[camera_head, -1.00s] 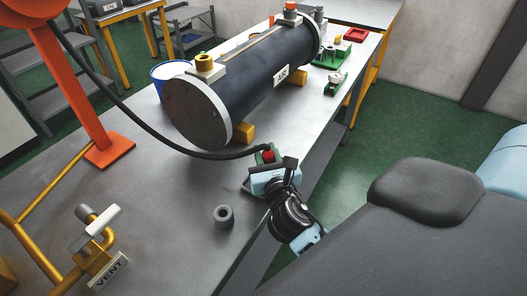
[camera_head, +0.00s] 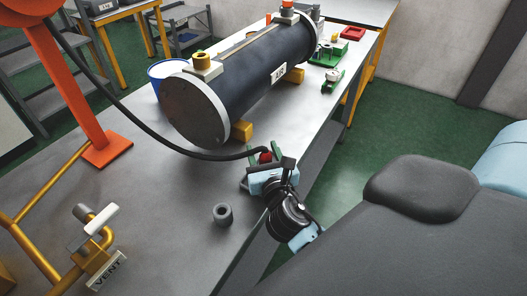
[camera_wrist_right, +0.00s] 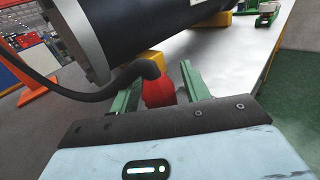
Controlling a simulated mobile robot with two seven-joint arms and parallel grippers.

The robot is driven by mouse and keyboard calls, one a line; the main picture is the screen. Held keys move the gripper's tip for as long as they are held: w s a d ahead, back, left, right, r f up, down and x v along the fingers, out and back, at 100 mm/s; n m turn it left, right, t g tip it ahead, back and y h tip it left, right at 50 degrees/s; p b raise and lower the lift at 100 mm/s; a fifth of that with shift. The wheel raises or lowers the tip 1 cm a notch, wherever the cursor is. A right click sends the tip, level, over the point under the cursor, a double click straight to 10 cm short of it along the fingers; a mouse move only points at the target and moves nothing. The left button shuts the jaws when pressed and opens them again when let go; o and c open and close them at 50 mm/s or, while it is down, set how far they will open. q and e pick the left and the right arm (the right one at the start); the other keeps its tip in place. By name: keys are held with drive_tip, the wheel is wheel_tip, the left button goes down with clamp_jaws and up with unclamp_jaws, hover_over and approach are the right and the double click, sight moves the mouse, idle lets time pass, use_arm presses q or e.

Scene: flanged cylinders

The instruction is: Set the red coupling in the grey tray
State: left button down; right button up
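The red coupling (camera_head: 265,157) is at the end of the black hose, low over the front edge of the grey bench. In the right wrist view the red coupling (camera_wrist_right: 158,92) is between the two green fingers of my right gripper (camera_wrist_right: 162,80), with a narrow gap on its right side. The hose's bent end sits over its top. In the head view my right gripper (camera_head: 262,170) reaches it from the lower right, and its fingers are mostly hidden. I cannot make out a grey tray in these views. My left gripper is not in view.
A big dark cylinder (camera_head: 240,75) lies on the bench on yellow blocks (camera_head: 242,131). A grey ring (camera_head: 222,214) stands on the bench near my right gripper. A yellow pipe with a valve and VENT plate (camera_head: 106,272) is at lower left. The bench between is clear.

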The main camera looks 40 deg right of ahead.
drive_tip(key=shift+s+f, duration=0.1)
drive_tip(key=shift+f, duration=0.4)
drive_tip(key=shift+r, duration=0.45)
drive_tip(key=b+v, duration=0.1)
drive_tip(key=v, duration=1)
drive_tip(key=shift+s+a+r, duration=0.15)
drive_tip(key=shift+s+r, duration=0.2)
